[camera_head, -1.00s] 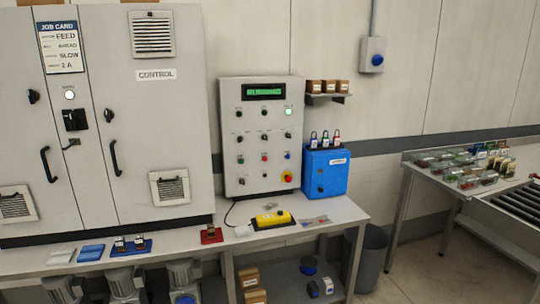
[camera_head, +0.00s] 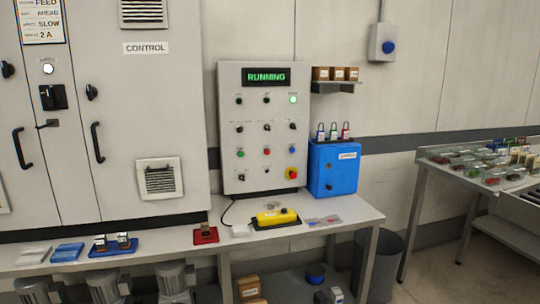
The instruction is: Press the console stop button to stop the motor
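The grey console (camera_head: 261,110) stands upright on the bench against the wall. Its display (camera_head: 267,77) reads RUNNING in green. A lit green lamp (camera_head: 293,99) shows at its upper right. In the lower rows are a green button (camera_head: 240,153), a red button (camera_head: 267,151) and a blue button (camera_head: 292,149). A red mushroom knob on yellow (camera_head: 292,174) sits at the lower right corner. The small labels by the buttons cannot be read, so I cannot tell which is marked stop. Neither of my grippers shows.
The tall control cabinet (camera_head: 185,85) is left of the console. A blue lock box (camera_head: 333,168) with several padlocks stands to its right. A yellow pendant (camera_head: 276,217) lies on the bench (camera_head: 340,208) in front. A grey bin (camera_head: 385,260) stands between bench and right table (camera_head: 420,190).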

